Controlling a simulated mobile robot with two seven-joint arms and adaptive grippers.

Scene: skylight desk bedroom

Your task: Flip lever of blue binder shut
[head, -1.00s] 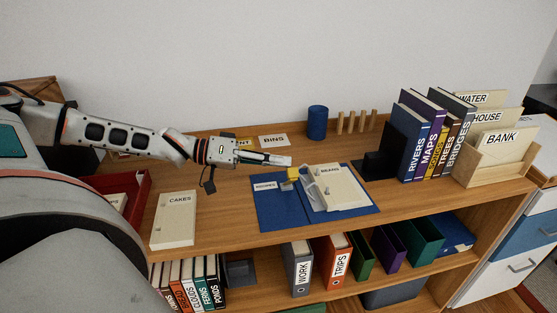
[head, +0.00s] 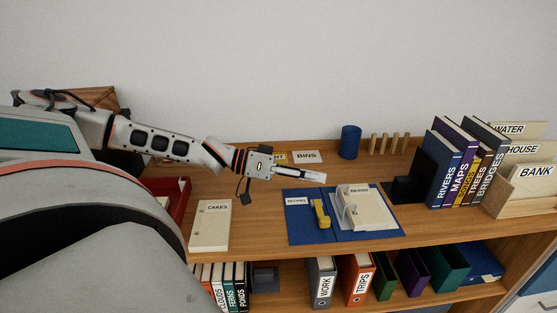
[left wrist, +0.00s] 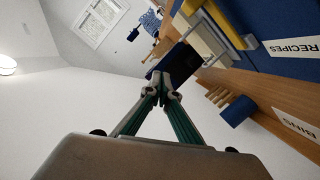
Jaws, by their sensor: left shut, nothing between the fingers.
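The blue binder (head: 304,232) lies open and flat on the desk. Its yellow lever (head: 320,214) lies low along the spine, between the cover labelled RECIPES and the paper block (head: 372,212) labelled BEANS. The metal rings (head: 348,214) stand at the block's left edge. My left gripper (head: 316,177) is shut and empty, held above the binder's back edge, apart from the lever. The left wrist view shows its closed fingertips (left wrist: 170,84), with the lever (left wrist: 234,26) and the blue cover (left wrist: 262,58) beyond. My right gripper is out of view.
A cream CAKES box (head: 209,226) and a red tray (head: 172,206) stand left. A blue cup (head: 350,142) and wooden pegs (head: 390,143) stand behind. A black bookend (head: 424,165), books and a wooden file box (head: 520,203) stand right. The desk front is bare.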

